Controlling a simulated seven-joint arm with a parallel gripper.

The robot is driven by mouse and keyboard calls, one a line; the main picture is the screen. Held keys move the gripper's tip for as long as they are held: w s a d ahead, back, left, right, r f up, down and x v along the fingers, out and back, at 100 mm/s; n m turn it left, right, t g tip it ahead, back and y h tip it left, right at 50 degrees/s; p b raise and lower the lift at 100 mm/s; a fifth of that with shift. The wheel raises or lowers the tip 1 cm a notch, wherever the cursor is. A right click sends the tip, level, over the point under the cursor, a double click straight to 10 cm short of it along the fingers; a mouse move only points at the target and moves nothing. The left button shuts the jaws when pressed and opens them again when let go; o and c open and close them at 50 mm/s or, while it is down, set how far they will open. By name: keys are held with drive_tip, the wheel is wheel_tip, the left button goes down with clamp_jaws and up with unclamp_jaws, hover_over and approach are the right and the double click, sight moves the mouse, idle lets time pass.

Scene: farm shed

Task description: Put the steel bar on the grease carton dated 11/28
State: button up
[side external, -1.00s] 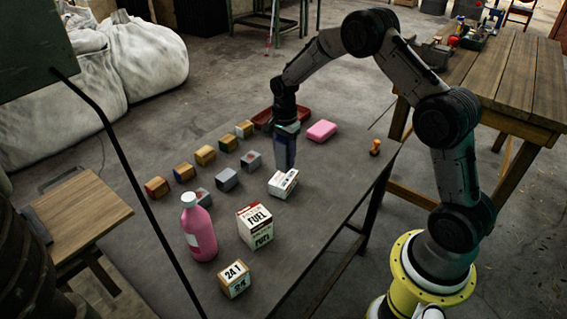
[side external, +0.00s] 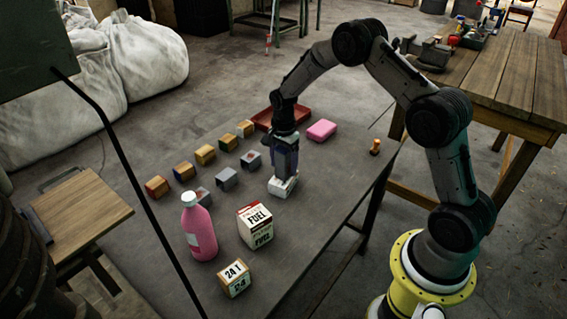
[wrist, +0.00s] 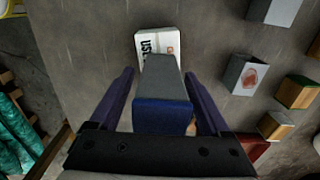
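The steel bar (wrist: 163,78) is a grey block with a blue end. In the side view my gripper (side external: 285,160) is over a small white carton (side external: 283,189), and the bar is mostly hidden by the fingers. The white carton also shows in the wrist view (wrist: 157,41) beyond the bar, with black "US..." lettering and a reddish mark. The bar hides part of its face, and I cannot read a date. I cannot tell whether bar and carton touch.
Left of the carton stand several small grey blocks (side external: 226,178) and wood-coloured blocks (side external: 205,154). A pink bottle (side external: 198,228), a FUEL carton (side external: 255,227) and a 24-marked block (side external: 235,279) are nearer. A red tray (side external: 262,120) and pink block (side external: 321,129) lie behind.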

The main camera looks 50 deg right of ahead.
wheel_tip(320, 180, up, 12)
drive_tip(key=shift+r, duration=0.25)
drive_tip(key=s+a+r+n+t, duration=0.1)
drive_tip(key=s+a+r+n, duration=0.25)
drive_tip(key=s+r, duration=0.3)
drive_tip(key=s+a+r+n+t, duration=0.2)
drive_tip(key=s+a+r+n, duration=0.1)
drive_tip(key=s+r+n, duration=0.4)
drive_tip(key=s+a+n+t, duration=0.1)
drive_tip(key=s+a+n, duration=0.1)
drive_tip(key=s, duration=0.6)
drive_tip(key=s+a+r+n+t, duration=0.1)
drive_tip(key=s+a+n, duration=0.1)
drive_tip(key=s+n, duration=0.3)
drive_tip(key=s, duration=0.4)
drive_tip(key=shift+s+a+t, duration=0.25)
drive_tip(key=shift+s+t, duration=0.05)
drive_tip(key=shift+o, duration=0.2)
drive_tip(key=shift+n, duration=0.25)
